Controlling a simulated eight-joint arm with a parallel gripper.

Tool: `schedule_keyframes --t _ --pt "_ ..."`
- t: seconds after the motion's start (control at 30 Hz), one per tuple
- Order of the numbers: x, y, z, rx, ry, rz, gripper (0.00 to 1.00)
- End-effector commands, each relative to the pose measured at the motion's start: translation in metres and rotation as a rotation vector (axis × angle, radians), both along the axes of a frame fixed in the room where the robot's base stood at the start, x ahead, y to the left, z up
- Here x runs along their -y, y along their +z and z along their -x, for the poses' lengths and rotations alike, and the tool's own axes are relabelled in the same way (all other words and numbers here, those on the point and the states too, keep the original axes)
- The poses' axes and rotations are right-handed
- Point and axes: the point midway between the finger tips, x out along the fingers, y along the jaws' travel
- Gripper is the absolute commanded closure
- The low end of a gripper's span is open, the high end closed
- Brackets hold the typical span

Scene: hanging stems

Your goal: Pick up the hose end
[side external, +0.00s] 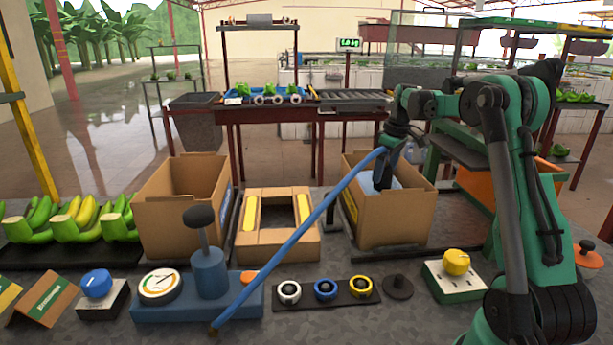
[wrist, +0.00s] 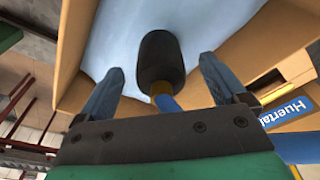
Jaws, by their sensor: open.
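The hose end is a black rounded cap (wrist: 160,60) with a yellow band (wrist: 157,92) and a blue hose behind it. In the wrist view it lies between the two fingers of my gripper (wrist: 161,68), with a visible gap on each side. My gripper is open and holds nothing. In the side view the blue hose (side external: 310,232) rises diagonally from the lower left to my gripper (side external: 385,174), which points down into the right cardboard box (side external: 398,215). The hose end itself is hard to make out from the dark fingers there.
The right box has a pale blue lining (wrist: 112,30) and walls close around my gripper. Another open box (side external: 182,215) and a low carton (side external: 278,243) stand to the left. A blue pump (side external: 210,275), several knobs and bananas (side external: 75,220) occupy the bench.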

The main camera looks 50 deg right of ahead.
Motion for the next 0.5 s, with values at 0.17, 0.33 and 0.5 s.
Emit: schedule_keyframes --t 0.17,0.33,0.5 --pt "0.0 -0.019 -0.003 0.0 0.0 0.001 0.08" --pt "-0.001 -0.022 -0.004 0.0 0.0 0.001 0.08" --pt "-0.001 -0.022 -0.004 0.0 -0.001 0.001 0.2"
